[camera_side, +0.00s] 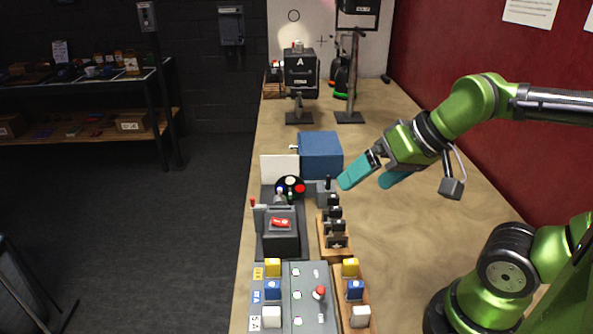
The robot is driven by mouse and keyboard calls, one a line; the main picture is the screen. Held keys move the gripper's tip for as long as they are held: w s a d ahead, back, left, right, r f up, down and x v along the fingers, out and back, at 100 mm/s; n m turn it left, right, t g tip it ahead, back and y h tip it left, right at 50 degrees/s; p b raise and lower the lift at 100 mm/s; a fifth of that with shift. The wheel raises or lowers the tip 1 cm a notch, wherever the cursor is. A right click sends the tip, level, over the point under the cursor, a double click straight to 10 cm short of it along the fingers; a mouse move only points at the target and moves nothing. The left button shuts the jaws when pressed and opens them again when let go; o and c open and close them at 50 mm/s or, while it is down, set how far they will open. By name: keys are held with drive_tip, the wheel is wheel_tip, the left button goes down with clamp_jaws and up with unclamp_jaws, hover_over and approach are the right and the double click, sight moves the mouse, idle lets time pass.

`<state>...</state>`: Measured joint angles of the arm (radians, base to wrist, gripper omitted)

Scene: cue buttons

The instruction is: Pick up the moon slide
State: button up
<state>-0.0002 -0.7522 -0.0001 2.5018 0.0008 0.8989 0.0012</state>
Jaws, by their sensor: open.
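Several small dark slides (335,214) stand in a row in a wooden rack (345,256) on the table. The markings on them are too small to read, so I cannot tell which one is the moon slide. My gripper (366,183) has teal fingers spread apart, with nothing seen between them. It is above the table, to the right of and slightly beyond the far end of the slide row, apart from the slides.
Left of the rack stands a dark device with a red switch (281,223). A blue box (321,155) is behind it. In front are a grey panel with a red-topped lever (320,293) and yellow, blue and white blocks. The table's right side (412,240) is clear.

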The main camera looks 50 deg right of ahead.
drive_tip(key=shift+c, duration=0.3)
drive_tip(key=c, duration=1.3)
drive_tip(key=shift+o, duration=0.2)
drive_tip(key=n+g+h, duration=0.2)
drive_tip(key=n+g, duration=0.5)
drive_tip(key=n, duration=0.6)
approach(335, 209)
wheel_tip(335, 209, down, 9)
drive_tip(key=shift+w+f, duration=0.1)
drive_tip(key=shift+d+f, duration=0.15)
drive_tip(key=shift+f, duration=1.15)
drive_tip(key=shift+d+f, duration=0.1)
drive_tip(key=shift+f, duration=1.25)
